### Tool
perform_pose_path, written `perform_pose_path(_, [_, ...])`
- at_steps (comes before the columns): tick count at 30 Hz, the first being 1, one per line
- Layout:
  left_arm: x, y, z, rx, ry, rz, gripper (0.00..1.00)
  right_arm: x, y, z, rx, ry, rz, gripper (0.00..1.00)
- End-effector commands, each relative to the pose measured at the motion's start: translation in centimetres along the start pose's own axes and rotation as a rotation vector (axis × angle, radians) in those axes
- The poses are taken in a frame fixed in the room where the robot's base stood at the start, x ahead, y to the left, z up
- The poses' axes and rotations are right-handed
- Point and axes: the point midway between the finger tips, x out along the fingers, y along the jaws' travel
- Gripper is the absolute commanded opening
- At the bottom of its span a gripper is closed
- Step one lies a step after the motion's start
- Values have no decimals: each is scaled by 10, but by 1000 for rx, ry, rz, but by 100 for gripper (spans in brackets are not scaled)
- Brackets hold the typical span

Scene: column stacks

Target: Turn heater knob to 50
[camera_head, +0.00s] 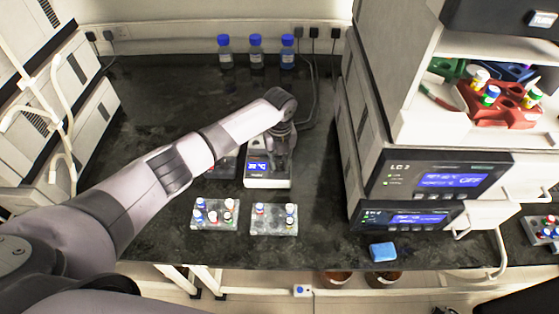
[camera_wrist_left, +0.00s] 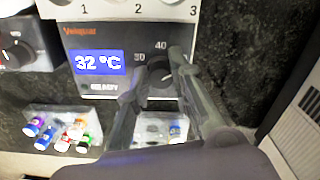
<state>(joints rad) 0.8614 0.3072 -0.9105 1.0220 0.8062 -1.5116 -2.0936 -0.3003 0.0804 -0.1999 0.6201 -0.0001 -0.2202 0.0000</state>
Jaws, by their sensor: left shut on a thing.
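The heater (camera_head: 262,183) is a small white and dark unit on the dark bench, with a lit blue display. In the left wrist view its display (camera_wrist_left: 98,62) reads 32 °C. Its dark round knob (camera_wrist_left: 159,68) is beside the display, with marks such as 40 and 30 around it. My left gripper (camera_head: 283,150) reaches down over the right part of the heater. In the left wrist view my left gripper (camera_wrist_left: 155,78) has its fingers on both sides of the knob, shut on it. The fingers partly hide the knob and its scale. My right gripper is not in view.
Two clear vial racks (camera_head: 215,212) (camera_head: 274,219) stand in front of the heater. Another dark-knobbed unit (camera_wrist_left: 18,52) is to its left. Several blue-capped bottles (camera_head: 255,52) stand at the back. LC instrument stacks (camera_head: 436,175) rise at right. A blue block (camera_head: 383,252) lies near the front edge.

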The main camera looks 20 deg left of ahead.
Motion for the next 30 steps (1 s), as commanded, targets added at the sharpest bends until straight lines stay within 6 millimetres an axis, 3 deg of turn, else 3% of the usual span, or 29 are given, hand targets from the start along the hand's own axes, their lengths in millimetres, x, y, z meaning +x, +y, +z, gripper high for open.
perform_pose_path(8, [-2,-1,1,0,-3,-3,0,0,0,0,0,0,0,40])
perform_pose_path(9, [-2,-1,1,-1,-3,-3,23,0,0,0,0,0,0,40])
perform_pose_path(17, [-1,0,0,-1,-1,-1,40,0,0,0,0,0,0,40])
perform_pose_path(26, [-1,0,0,-1,-1,-1,40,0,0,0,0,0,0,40])
perform_pose_path(30, [-12,0,1,0,-3,-2,40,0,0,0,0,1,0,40])
